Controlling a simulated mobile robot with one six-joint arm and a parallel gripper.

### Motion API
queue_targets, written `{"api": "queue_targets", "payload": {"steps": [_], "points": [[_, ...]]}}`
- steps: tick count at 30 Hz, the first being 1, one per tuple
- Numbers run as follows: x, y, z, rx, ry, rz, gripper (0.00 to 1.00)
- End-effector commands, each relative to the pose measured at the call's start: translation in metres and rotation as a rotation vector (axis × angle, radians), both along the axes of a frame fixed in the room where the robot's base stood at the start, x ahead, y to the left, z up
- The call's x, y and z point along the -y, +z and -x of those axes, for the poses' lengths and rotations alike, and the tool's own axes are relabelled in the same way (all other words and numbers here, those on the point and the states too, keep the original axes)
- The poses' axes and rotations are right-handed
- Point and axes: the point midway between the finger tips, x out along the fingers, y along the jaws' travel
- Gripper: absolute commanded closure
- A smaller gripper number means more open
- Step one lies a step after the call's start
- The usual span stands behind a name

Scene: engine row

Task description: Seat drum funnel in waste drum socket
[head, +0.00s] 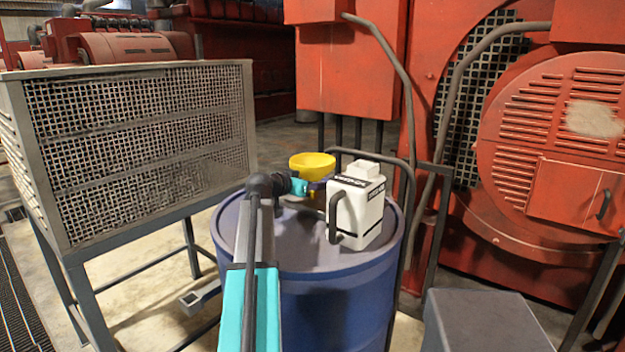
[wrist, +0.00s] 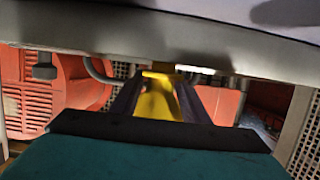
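The yellow drum funnel (head: 312,161) stands with its wide mouth upward above the back of the blue waste drum (head: 335,300). My gripper (head: 318,186) reaches over the drum from the front and meets the funnel below its mouth. In the wrist view, the two dark fingers of my gripper (wrist: 158,103) close in on both sides of the yellow funnel (wrist: 156,98). The funnel's lower end and the drum socket are hidden behind my gripper and arm, so I cannot tell whether the spout is in the socket.
A white jug (head: 363,207) with a dark handle stands on the drum lid, close to the right of my gripper. A mesh-sided cage (head: 140,125) on legs stands at the left. Red machinery (head: 350,68) is behind the drum, and a grey box (head: 485,318) is at front right.

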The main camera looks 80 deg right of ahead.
Motion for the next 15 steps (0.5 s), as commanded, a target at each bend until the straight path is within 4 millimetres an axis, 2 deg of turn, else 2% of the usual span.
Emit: {"api": "queue_targets", "payload": {"steps": [1, 4, 15], "points": [[0.0, 0.0, -0.0001, 0.0, 0.0, 0.0, 0.68], [0.0, 0.0001, -0.0004, 0.0, 0.0, 0.0, 0.84], [0.0001, 0.0028, -0.0008, 0.0, 0.001, 0.001, 0.84]]}}
